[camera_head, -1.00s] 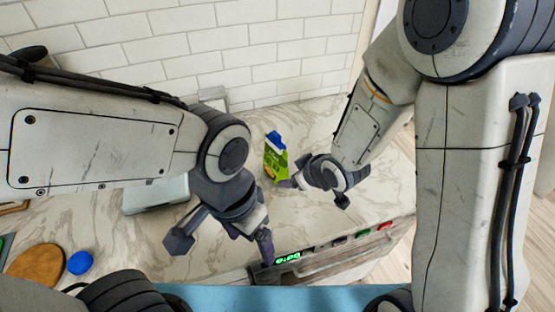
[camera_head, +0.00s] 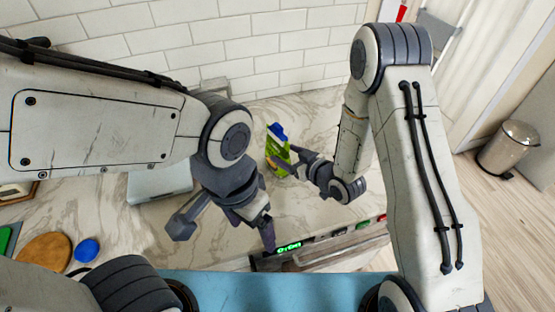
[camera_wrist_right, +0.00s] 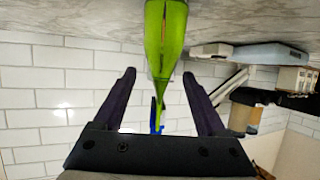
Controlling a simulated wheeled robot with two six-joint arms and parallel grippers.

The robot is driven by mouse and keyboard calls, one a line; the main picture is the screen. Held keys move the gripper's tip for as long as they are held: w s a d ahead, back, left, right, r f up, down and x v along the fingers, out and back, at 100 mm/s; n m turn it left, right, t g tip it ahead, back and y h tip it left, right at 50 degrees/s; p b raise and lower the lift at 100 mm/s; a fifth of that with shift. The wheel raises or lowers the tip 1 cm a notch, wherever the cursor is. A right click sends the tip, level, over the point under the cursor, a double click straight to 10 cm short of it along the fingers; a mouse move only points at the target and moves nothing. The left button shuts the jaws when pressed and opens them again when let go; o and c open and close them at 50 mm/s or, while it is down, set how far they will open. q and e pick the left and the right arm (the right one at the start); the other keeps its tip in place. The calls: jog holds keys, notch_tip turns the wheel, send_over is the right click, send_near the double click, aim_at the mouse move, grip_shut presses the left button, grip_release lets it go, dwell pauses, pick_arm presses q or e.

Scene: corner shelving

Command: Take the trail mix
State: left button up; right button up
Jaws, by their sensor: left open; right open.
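The trail mix is a green bag (camera_head: 277,154) with a blue top, standing upright on the marble counter near the tiled wall. My right gripper (camera_head: 296,164) is open just to its right, with the fingers pointing at it. In the right wrist view the green bag (camera_wrist_right: 166,38) appears upside down, ahead of and between the open fingers (camera_wrist_right: 158,76). I cannot tell whether a finger touches it. My left gripper (camera_head: 222,232) is open and empty, low over the counter's front, left of the bag.
A silver box (camera_head: 160,183) sits left of the bag, partly behind my left arm. A round wooden board (camera_head: 44,253) and a blue disc (camera_head: 87,250) lie at the front left. An appliance with a green display (camera_head: 289,247) is at the counter's front. A bin (camera_head: 508,146) stands on the floor at right.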

aim_at(278, 151)
jog(key=p+x, duration=0.2)
jog(key=x, duration=0.1)
jog(key=shift+w+a+f, duration=0.1)
jog(key=shift+w+a, duration=0.05)
jog(key=shift+w+a+f, duration=0.35)
jog(key=shift+w+f, duration=0.05)
jog(key=shift+w, duration=0.05)
grip_shut()
